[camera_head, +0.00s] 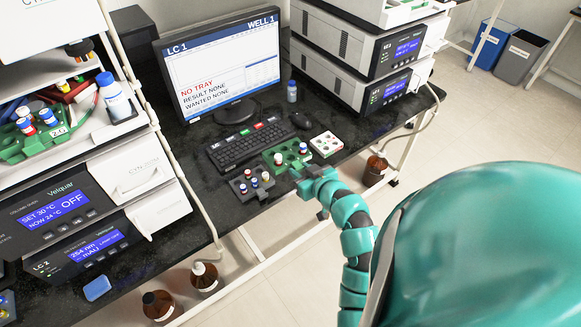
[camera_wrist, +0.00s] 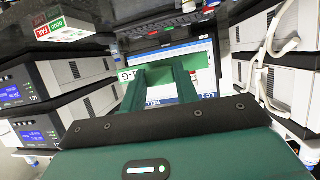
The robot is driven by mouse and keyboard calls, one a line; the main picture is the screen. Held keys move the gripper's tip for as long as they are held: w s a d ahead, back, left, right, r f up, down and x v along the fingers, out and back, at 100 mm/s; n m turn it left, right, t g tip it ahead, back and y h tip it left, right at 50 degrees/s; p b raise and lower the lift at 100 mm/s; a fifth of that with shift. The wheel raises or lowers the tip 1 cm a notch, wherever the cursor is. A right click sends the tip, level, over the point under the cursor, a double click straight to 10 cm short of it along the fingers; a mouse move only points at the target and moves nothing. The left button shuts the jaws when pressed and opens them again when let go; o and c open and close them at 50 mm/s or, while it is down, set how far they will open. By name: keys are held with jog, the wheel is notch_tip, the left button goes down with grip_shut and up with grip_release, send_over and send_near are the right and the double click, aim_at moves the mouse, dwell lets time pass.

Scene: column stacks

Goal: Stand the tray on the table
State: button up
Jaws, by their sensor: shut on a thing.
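The green tray (camera_head: 275,160) with several small vials is over the black table (camera_head: 190,150), in front of the keyboard. My gripper (camera_head: 303,175) is at the tray's near edge and shut on it. In the wrist view, the fingers (camera_wrist: 160,85) reach towards the green tray (camera_wrist: 203,80), which covers part of the monitor picture. I cannot tell whether the tray's underside touches the table. The monitor (camera_head: 222,65) reads "NO TRAY".
A dark grey rack (camera_head: 238,187) with vials stands left of the tray. A white block (camera_head: 326,145) stands to its right. The keyboard (camera_head: 243,145) and mouse (camera_head: 301,121) lie behind. Stacked instruments (camera_head: 345,80) stand at the back right. Brown bottles (camera_head: 160,305) stand below the table's front edge.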

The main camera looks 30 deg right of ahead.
jog(key=s+d+y+b, duration=0.1)
jog(key=s+d+b, duration=0.1)
jog(key=s+d, duration=0.3)
jog(key=shift+n, duration=0.5)
jog(key=f+b+x, duration=0.1)
jog(key=b+x, duration=0.1)
jog(key=x, duration=0.3)
jog(key=d+f+b+x, duration=0.1)
jog(key=b+x, duration=0.1)
jog(key=x, duration=0.3)
jog(key=s+f+b+x, duration=0.1)
jog(key=b+x, duration=0.2)
jog(key=x, duration=0.1)
jog(key=shift+w+d+f, duration=0.15)
jog(key=shift+w+d, duration=0.15)
jog(key=shift+d, duration=0.05)
jog(key=shift+w+f, duration=0.25)
jog(key=shift+f, duration=1.55)
jog(key=shift+f, duration=0.15)
jog(key=o, duration=1)
